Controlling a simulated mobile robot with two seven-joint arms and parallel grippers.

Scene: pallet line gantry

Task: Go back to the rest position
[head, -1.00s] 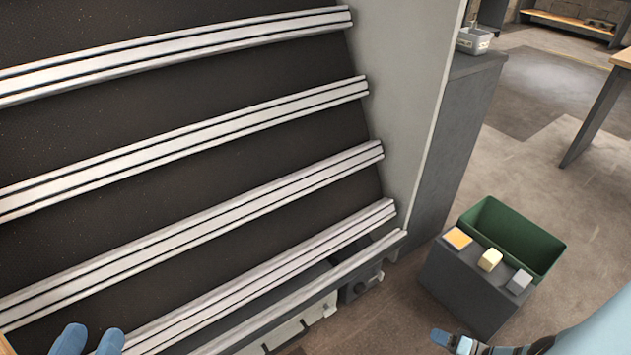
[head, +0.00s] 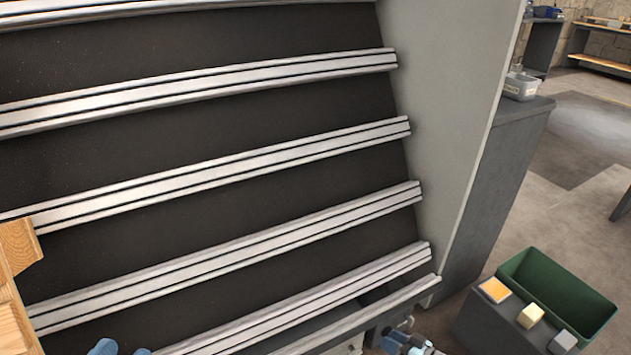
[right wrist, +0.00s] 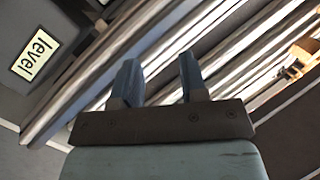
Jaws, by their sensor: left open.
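My right gripper (head: 408,345) is partly in view at the bottom of the head view, in front of the lower end of the rack. In the right wrist view my right gripper (right wrist: 158,62) has its two blue fingers apart, with no object between them. Metal rails lie behind the fingers there.
A large dark panel with slanted metal rails (head: 260,152) fills the left and middle. Wooden pieces (head: 18,250) stand at the left edge. A green bin (head: 590,330) and a dark stand with small blocks (head: 531,314) are low right. A label reading "level" (right wrist: 36,56) shows in the right wrist view.

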